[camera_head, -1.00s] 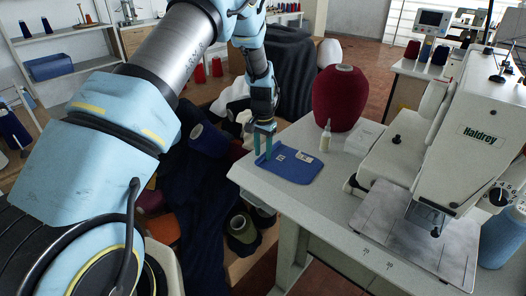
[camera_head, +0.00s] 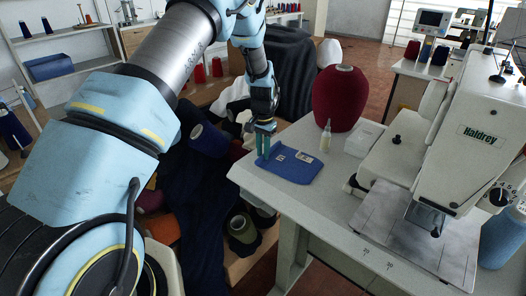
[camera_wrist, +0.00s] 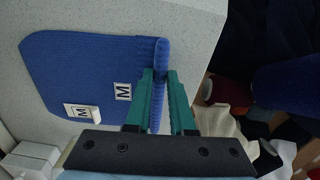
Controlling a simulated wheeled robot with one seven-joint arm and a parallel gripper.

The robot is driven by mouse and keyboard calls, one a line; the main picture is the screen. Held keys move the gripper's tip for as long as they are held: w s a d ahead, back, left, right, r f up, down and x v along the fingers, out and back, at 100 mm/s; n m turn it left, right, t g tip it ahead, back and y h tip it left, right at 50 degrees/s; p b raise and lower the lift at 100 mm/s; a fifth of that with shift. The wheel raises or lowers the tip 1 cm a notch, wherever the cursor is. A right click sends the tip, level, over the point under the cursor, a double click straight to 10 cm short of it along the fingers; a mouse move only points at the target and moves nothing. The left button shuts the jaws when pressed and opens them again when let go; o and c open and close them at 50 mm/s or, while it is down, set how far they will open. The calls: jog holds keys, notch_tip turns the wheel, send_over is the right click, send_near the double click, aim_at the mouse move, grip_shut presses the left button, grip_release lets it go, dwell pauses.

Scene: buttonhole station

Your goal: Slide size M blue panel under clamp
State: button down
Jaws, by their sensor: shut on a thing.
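The blue panel (camera_head: 297,170) lies flat near the left corner of the white table in the head view. In the wrist view the blue panel (camera_wrist: 85,60) shows a label marked M and a pale block marked M on it. My gripper (camera_head: 263,154) is at the panel's left edge. In the wrist view my gripper's (camera_wrist: 160,78) teal fingers are shut on the raised edge of the panel. The clamp (camera_head: 412,212) is under the head of the white Haldrey machine (camera_head: 465,135), to the right, apart from the panel.
A small bottle (camera_head: 325,137), a white box (camera_head: 363,139) and a dark red yarn cone (camera_head: 340,97) stand behind the panel. The tabletop (camera_head: 315,200) between panel and machine plate (camera_head: 450,250) is clear. Dark cloth and spools lie left of the table.

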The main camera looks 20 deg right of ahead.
jog(key=shift+r, duration=0.1)
dwell(0.3)
jog(key=shift+r+p, duration=1.4)
jog(key=shift+r, duration=1.05)
jog(key=shift+a, duration=0.1)
